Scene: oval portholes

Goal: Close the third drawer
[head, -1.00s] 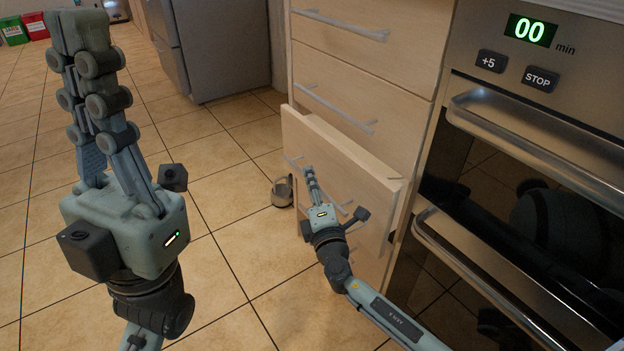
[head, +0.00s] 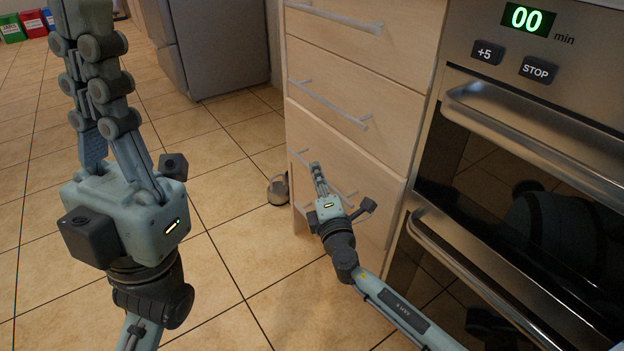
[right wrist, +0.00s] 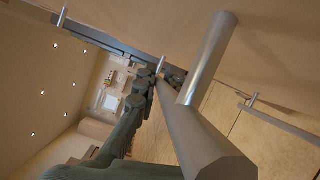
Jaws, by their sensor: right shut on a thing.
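The third drawer (head: 358,158) is the light wood front below the second handle. Its front looks flush or nearly flush with the fronts above; any small gap is too fine to tell. My right gripper (head: 316,168) is at this drawer's grey bar handle (head: 298,156), shut on it and partly hiding it. In the right wrist view, a large grey metal bar (right wrist: 192,130) runs close beside my dark green fingers (right wrist: 138,105). My left gripper (head: 85,15) is raised at the upper left, away from the drawers; its finger opening cannot be judged.
The second drawer (head: 330,85) and top drawer (head: 380,22) are shut above. An oven (head: 540,150) with protruding bar handles stands close at the right. A small round metal object (head: 278,190) lies on the tiles beside the cabinet. Tiled floor is open at the left.

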